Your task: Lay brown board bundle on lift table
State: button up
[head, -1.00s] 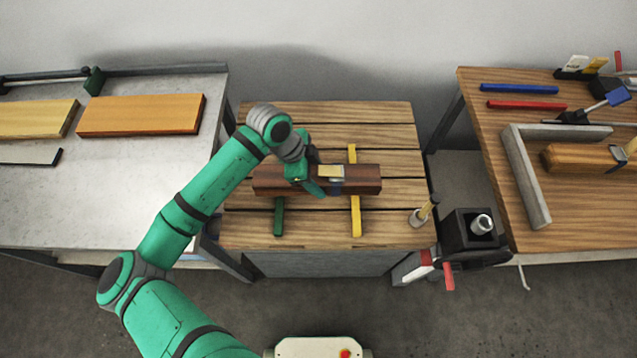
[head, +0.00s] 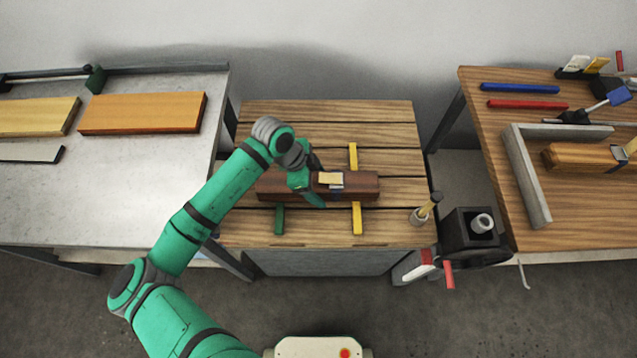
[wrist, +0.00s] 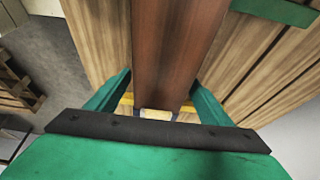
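The brown board bundle (head: 358,188) lies lengthwise across a green bar (head: 279,220) and a yellow bar (head: 356,218) on the slatted wooden top of the middle table (head: 330,118), which looks like the lift table. A pale label with a dark band (head: 331,180) sits at its middle. My gripper (head: 313,188) is over the left half of the bundle, a finger on each side. In the wrist view the bundle (wrist: 170,50) runs between the green fingers, with thin gaps beside it, so the gripper looks open. Finger contact is partly hidden.
A metal table (head: 120,190) at left holds an orange board (head: 142,113) and a paler board (head: 38,117). The right bench (head: 490,170) carries a grey corner frame (head: 528,180) and a wooden block (head: 575,157).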

jog(key=v, duration=1.2)
jog(key=shift+r, duration=0.2)
dwell(0.4)
